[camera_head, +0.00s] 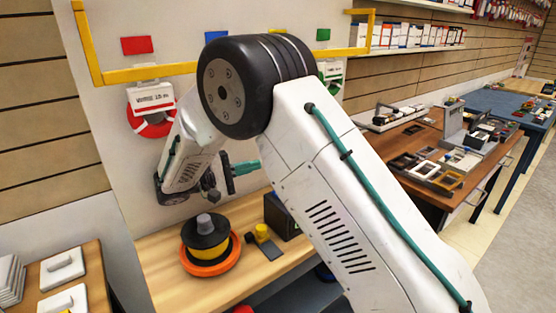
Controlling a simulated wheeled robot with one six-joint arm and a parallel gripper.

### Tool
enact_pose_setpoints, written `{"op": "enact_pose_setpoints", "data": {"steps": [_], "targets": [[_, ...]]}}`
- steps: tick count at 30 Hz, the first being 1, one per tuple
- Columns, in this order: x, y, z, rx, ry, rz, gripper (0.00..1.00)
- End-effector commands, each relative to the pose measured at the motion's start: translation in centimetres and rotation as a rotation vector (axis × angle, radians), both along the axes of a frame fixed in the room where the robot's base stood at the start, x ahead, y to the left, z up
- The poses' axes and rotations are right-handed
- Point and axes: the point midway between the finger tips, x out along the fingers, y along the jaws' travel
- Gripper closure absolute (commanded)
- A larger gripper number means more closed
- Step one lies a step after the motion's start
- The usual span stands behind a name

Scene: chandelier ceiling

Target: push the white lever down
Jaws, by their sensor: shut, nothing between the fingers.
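I cannot make out a white lever for certain; my arm covers part of the pale upright panel (110,75). A white labelled unit (150,95) hangs on the panel under a red square, with a red and white ring (152,122) below it. Another white unit (333,70) under the green square is partly hidden by my arm. My gripper (214,194) is small and dark at the end of my forearm, shut and empty, in front of the panel's lower part. A teal bar with a dark upright piece (228,178) shows beside it; contact is unclear.
On the wooden bench (175,290) below stand an orange, yellow and black round stack (208,245), a small yellow part (262,232) and a dark box (280,215). A yellow rail (150,72) crosses the panel. White items (63,265) lie at lower left.

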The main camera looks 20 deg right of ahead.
Motion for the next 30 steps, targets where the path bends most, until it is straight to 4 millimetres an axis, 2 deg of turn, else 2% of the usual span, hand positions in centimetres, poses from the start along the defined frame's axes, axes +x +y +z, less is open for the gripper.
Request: {"op": "enact_pose_setpoints", "data": {"steps": [5,12,18,30], "targets": [[0.1,-2.1,0.1,0.000,0.000,-0.004,1.00],[0.4,-6.6,0.4,0.000,0.000,-0.003,1.00],[0.7,-9.1,0.5,0.002,0.000,-0.002,1.00],[0.7,-9.8,0.5,0.001,0.001,-0.001,1.00]]}}
